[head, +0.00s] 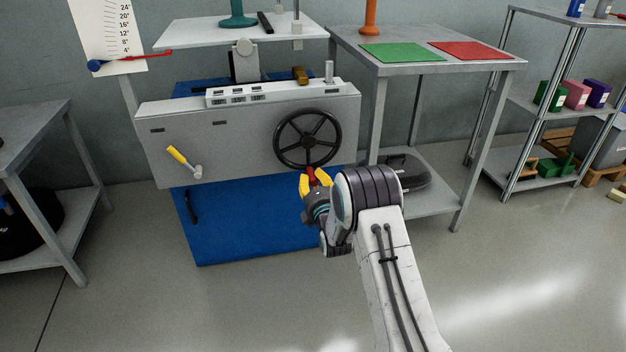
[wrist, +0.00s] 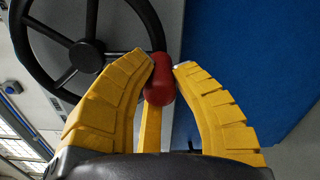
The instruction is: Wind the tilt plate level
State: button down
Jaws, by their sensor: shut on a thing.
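A black spoked handwheel (head: 308,139) is on the front of the grey machine (head: 235,135). Its red handle (head: 311,176) is at the bottom of the rim. My gripper (head: 318,180) is shut on this handle with its yellow fingers. In the wrist view, the red handle (wrist: 159,82) shows between the fingertips, in front of the wheel (wrist: 85,55). The white tilt plate (head: 200,34) is above the machine and looks close to level. A red pointer (head: 135,58) with a blue tip lies just below the 4° mark of the scale (head: 115,30).
A yellow-handled lever (head: 183,160) sticks out at the machine's left front. A grey table (head: 430,67) with green and red mats stands right of the machine. A shelf rack (head: 545,110) is far right and another table (head: 30,140) is left. The floor in front is clear.

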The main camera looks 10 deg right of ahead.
jog(key=c, duration=1)
grip_release()
jog(key=shift+s, duration=0.1)
jog(key=shift+s, duration=5.9)
